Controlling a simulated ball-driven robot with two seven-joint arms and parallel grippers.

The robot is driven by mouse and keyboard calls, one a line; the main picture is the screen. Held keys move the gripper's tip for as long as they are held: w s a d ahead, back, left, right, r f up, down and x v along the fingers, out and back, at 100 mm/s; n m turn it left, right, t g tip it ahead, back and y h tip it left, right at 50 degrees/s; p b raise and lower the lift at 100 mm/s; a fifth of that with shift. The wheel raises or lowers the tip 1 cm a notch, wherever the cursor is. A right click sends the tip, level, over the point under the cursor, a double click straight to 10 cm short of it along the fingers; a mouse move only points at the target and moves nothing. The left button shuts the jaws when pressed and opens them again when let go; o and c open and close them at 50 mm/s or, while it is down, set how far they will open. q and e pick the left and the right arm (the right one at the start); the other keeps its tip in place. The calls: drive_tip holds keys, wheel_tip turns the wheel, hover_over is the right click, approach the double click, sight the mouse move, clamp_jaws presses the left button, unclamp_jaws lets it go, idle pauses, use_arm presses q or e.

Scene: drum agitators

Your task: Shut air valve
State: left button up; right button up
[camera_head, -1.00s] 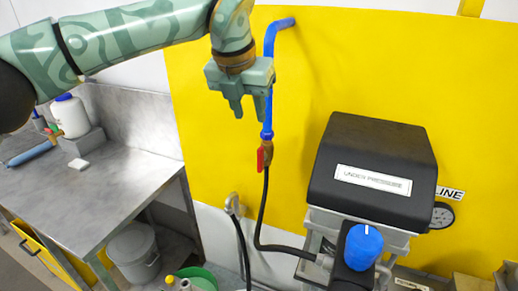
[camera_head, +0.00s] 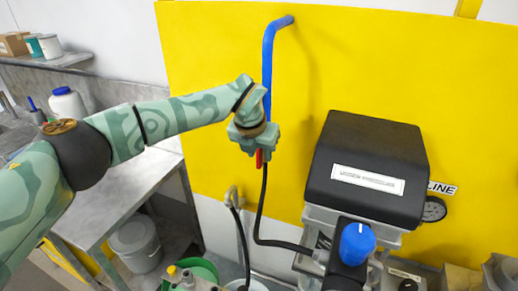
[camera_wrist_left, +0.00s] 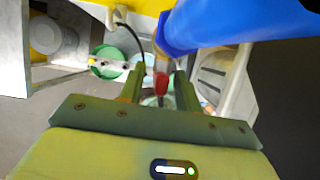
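The air valve's red handle (camera_head: 259,158) hangs at the lower end of the blue pipe (camera_head: 268,62) on the yellow wall, pointing down along the line. My left gripper (camera_head: 256,147) is right at the valve and hides most of its body. In the left wrist view the red handle (camera_wrist_left: 161,84) shows between the two fingers, with a gap on each side. The fingers are open and do not appear to close on it. The blue pipe (camera_wrist_left: 235,22) passes close by at the upper right there. My right gripper is not in view.
A black hose (camera_head: 258,215) runs down from the valve to a machine with a black cover (camera_head: 368,170) and a blue knob (camera_head: 357,243). A metal table (camera_head: 125,195) stands left, with a grey bucket (camera_head: 136,243) below. A pressure gauge (camera_head: 434,209) is at right.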

use_arm(q)
drive_tip(key=shift+d+f, duration=0.1)
clamp_jaws()
